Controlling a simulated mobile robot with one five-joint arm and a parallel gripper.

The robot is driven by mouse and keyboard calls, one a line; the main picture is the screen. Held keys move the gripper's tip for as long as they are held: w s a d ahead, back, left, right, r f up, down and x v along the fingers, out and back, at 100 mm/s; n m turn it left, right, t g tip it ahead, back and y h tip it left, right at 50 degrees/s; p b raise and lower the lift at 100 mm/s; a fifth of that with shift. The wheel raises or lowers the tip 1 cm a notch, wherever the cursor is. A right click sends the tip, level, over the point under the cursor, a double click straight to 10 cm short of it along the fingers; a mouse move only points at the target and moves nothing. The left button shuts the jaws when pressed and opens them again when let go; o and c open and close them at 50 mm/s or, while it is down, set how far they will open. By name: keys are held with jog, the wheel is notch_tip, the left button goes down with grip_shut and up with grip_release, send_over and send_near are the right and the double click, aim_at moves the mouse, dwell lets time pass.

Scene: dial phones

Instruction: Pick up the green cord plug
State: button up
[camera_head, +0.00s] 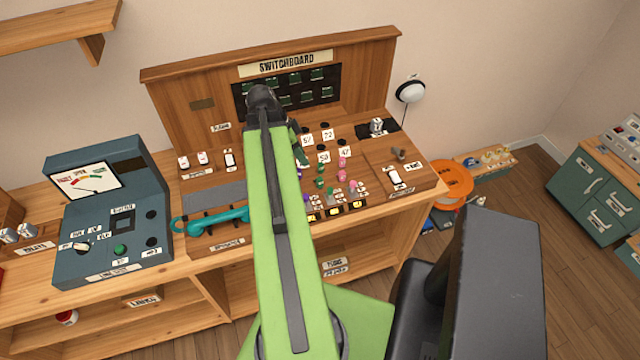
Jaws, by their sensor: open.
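Small green cord plugs (320,182) stand on the sloping desk of the wooden switchboard, just right of my green arm. They are in a short row, with pink plugs (343,175) to their right and purple ones (306,198) partly showing to their left. My gripper (302,154) is mostly hidden behind my arm. Only a dark part of it shows beside the arm, a little above and left of the green plugs. It is open, and I see no plug in it. Whether it touches anything is unclear.
The switchboard's upright back panel (190,95) rises behind the desk. A teal handset (210,221) lies left of my arm. A blue-grey meter box (110,225) stands further left. Number cards (328,135) and dark holes lie behind the plugs. A white switch (394,178) is at right.

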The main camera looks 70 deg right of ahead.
jog(key=b, duration=1)
send_near(319, 178)
jog(key=x, duration=0.5)
jog(key=shift+a, duration=0.3)
jog(key=shift+d+f, duration=0.1)
jog(key=shift+f, duration=0.25)
jog(key=shift+s+r, duration=0.1)
jog(key=shift+s, duration=0.05)
jog(key=b+x, duration=0.5)
jog(key=shift+d, duration=0.2)
grip_shut()
